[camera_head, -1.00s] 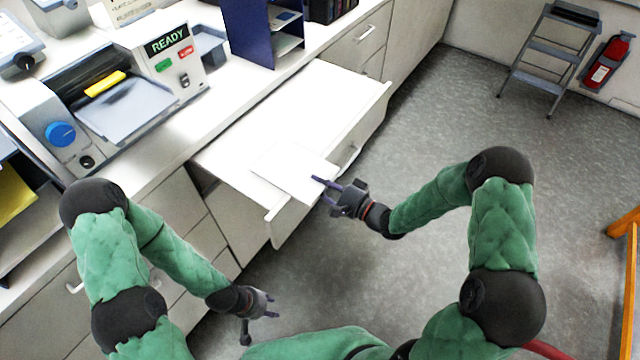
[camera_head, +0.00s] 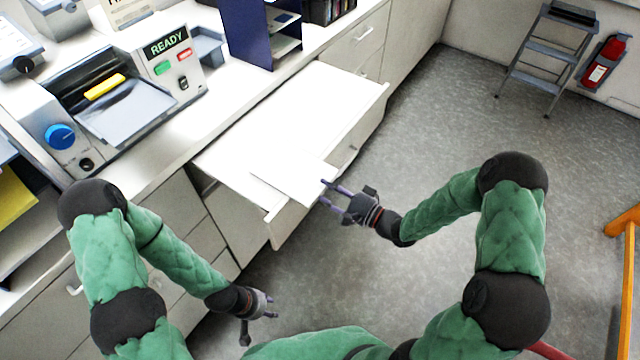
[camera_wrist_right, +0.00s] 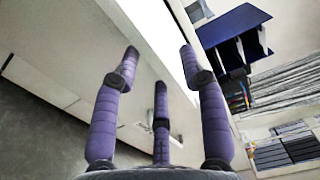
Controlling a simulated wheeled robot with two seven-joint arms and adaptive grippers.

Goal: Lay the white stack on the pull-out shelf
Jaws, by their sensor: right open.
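The counter behind holds a machine with a READY sign (camera_head: 166,41) and a blue upright rack (camera_head: 250,32). A grey step stool (camera_head: 545,60) and a fire extinguisher (camera_head: 604,62) stand at the far right. The far part of the shelf is clear.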

